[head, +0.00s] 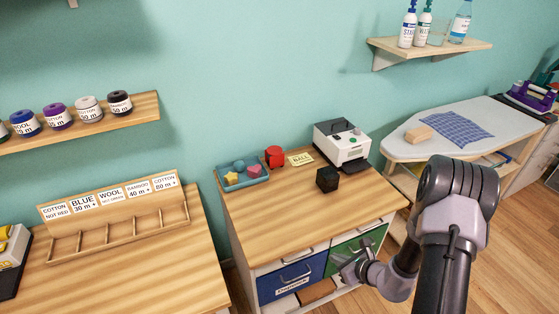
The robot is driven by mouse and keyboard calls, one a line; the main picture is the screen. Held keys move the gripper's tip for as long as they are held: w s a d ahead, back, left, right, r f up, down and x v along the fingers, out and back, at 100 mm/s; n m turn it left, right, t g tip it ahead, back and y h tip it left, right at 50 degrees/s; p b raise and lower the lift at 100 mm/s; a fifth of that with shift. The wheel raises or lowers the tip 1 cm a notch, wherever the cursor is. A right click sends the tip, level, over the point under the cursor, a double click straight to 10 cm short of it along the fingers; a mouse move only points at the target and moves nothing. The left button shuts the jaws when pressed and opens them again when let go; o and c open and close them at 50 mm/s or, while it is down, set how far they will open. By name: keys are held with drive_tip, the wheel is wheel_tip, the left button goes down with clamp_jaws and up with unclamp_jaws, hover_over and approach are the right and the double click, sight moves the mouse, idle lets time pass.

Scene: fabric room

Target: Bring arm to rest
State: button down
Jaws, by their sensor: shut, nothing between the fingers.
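My arm reaches in from the lower right of the head view. My gripper (347,264) is low in front of the wooden cabinet (290,214), beside the green drawer (357,243). It is shut and holds nothing. I cannot tell whether it touches the drawer front. The wrist and arm hide part of the drawer's right side and the floor behind.
A blue drawer (291,279) is left of the green one. On the cabinet are a blue tray (242,175) of small shapes, a red object (274,156), a black cube (327,179) and a white machine (342,143). An ironing board (437,146) stands behind my arm.

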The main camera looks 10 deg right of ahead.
drive_tip(key=s+a+r+n+g+y, duration=0.1)
drive_tip(key=a+r+n+y, duration=0.1)
drive_tip(key=a+r+n, duration=0.45)
drive_tip(key=a+r+n+g+y, duration=0.1)
drive_tip(key=a+r+n, duration=0.15)
drive_tip(key=r, duration=0.65)
drive_tip(key=s+a+r+n+y, duration=0.1)
drive_tip(key=a+r+n+y, duration=0.15)
drive_tip(key=a+r, duration=0.45)
drive_tip(key=s+a+r+n+g+h, duration=0.3)
drive_tip(key=s+r+n+h, duration=0.1)
drive_tip(key=s+r+n, duration=0.95)
drive_tip(key=s+d+n+t+h, duration=0.1)
drive_tip(key=s+d+h, duration=0.2)
drive_tip(key=s, duration=0.4)
drive_tip(key=shift+s+d+r+t, duration=0.15)
drive_tip(key=shift+d+r+t, duration=0.25)
drive_tip(key=shift+d, duration=0.1)
